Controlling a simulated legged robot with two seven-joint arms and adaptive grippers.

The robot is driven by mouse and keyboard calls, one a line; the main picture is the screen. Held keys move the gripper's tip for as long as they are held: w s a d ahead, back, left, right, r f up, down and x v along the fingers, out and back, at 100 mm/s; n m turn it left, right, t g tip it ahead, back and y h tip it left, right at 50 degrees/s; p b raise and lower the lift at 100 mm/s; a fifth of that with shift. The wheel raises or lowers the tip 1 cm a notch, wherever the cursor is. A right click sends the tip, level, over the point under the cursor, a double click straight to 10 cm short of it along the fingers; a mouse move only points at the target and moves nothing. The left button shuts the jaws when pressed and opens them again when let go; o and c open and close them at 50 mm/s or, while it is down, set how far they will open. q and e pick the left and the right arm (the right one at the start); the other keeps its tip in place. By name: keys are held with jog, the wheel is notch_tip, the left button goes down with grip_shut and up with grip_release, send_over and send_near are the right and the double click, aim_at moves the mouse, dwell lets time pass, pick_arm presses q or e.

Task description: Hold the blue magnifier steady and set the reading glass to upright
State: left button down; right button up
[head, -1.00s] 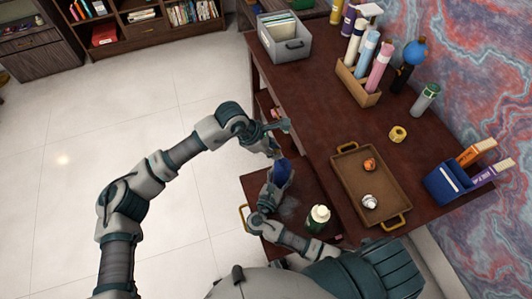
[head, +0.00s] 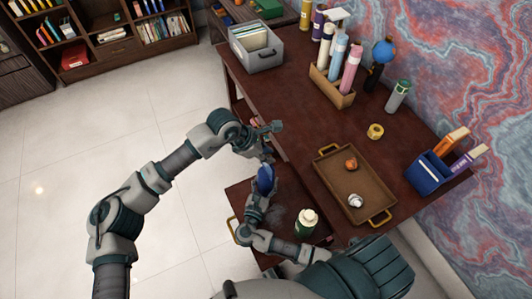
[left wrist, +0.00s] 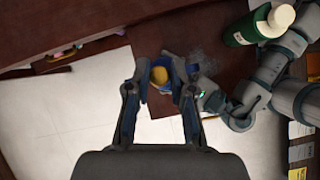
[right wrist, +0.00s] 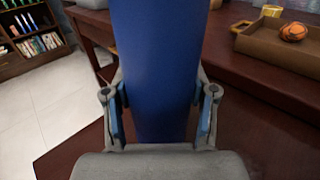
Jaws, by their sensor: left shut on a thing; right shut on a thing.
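The blue magnifier (head: 265,180) stands up in front of the desk, over the lower dark red surface. In the right wrist view its broad blue body (right wrist: 155,70) rises between the fingers. My right gripper (right wrist: 160,115) is shut on it from below. My left gripper (head: 266,158) is at its top in the head view. In the left wrist view my left gripper (left wrist: 160,88) has its fingers either side of the magnifier's blue end, with a round yellow part (left wrist: 160,75) inside. I cannot make out a separate reading glass; the contact is small and partly hidden.
A green bottle with a cream cap (head: 306,222) stands close right of my right arm, on the lower surface (head: 290,190). A brown tray (head: 330,185) with small items lies on the desk. A yellow tape roll (head: 375,131) is behind it. Open floor lies to the left.

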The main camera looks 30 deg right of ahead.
pick_arm(q)
jog(key=shift+s+d+r, duration=0.1)
jog(key=shift+d+r, duration=0.1)
pick_arm(e)
jog(key=shift+a+f, duration=0.1)
jog(key=shift+a, duration=0.05)
pick_arm(q)
jog(key=c, duration=1)
grip_release()
jog(key=shift+a+f, duration=0.1)
jog(key=v, duration=1.2)
pick_arm(e)
jog(key=o, duration=1.5)
